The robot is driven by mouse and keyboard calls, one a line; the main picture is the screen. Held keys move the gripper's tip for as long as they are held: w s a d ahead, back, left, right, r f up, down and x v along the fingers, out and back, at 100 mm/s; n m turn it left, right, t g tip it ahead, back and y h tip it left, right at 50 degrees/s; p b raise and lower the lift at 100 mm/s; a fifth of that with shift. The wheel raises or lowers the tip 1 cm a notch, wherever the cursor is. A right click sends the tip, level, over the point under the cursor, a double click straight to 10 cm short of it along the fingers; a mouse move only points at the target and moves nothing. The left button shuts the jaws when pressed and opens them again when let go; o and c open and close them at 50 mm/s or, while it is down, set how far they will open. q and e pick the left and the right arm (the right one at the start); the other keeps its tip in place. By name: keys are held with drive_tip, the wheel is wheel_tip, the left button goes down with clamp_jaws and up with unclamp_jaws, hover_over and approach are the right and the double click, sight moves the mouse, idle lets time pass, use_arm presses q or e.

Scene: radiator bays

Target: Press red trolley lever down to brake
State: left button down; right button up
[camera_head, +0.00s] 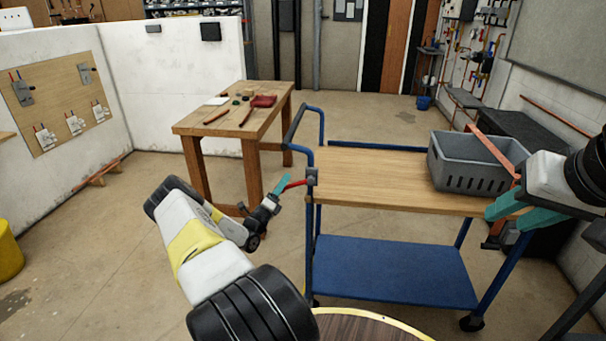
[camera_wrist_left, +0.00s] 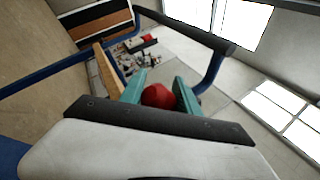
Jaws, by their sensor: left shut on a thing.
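The blue trolley has a wooden top (camera_head: 375,180) and a blue lower shelf (camera_head: 395,270). Its red lever (camera_head: 295,184) sticks out to the left from a grey bracket (camera_head: 312,177) at the near left corner post. My left gripper (camera_head: 280,186) is at the lever's outer end. In the left wrist view the lever's round red end (camera_wrist_left: 158,96) sits between the teal fingers of my left gripper (camera_wrist_left: 160,92), which are shut on it. My right gripper (camera_head: 520,212) is over the right end of the trolley, its teal fingers apart, nothing seen between them.
A grey crate (camera_head: 470,165) stands on the trolley's right end, with a copper-coloured bar (camera_head: 497,150) at it. A wooden table (camera_head: 240,115) with tools stands behind to the left. A round dark top (camera_head: 370,328) is at the near edge. Floor left of the trolley is mostly clear.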

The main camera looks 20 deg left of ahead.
use_arm(q)
drive_tip(key=shift+s+d+f, duration=0.1)
drive_tip(key=shift+d+f, duration=0.2)
drive_tip(key=shift+f, duration=0.25)
drive_tip(key=c, duration=0.9)
unclamp_jaws()
drive_tip(key=shift+r, duration=0.15)
drive_tip(key=shift+a+r, duration=0.1)
drive_tip(key=shift+r, duration=0.05)
drive_tip(key=v, duration=0.7)
drive_tip(key=shift+s, duration=0.25)
